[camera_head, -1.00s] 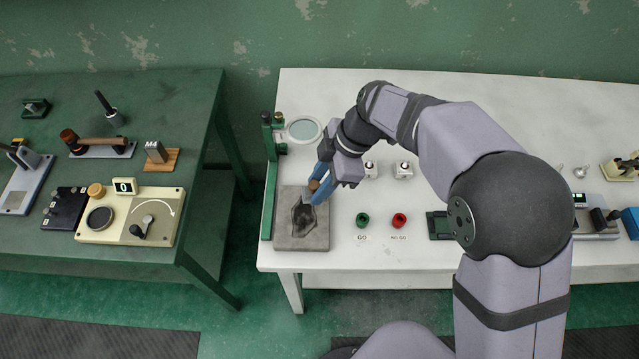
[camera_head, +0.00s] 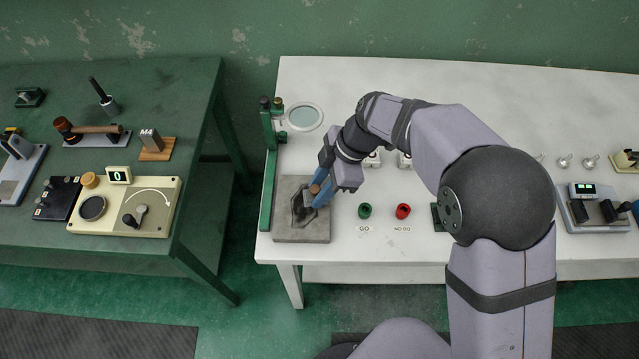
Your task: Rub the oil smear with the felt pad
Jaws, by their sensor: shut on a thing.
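The oil smear (camera_head: 303,207) is a dark, irregular patch on a grey square plate (camera_head: 290,234) at the left front of the white table. The pad's underside is hidden by the fingers. I cannot tell whether it touches the plate.
A green stand (camera_head: 268,165) with a round magnifier (camera_head: 304,116) rises along the plate's left side. A green cup (camera_head: 365,211) and a red cup (camera_head: 403,211) stand to the right. A green bench (camera_head: 60,250) with tools is across a gap at left.

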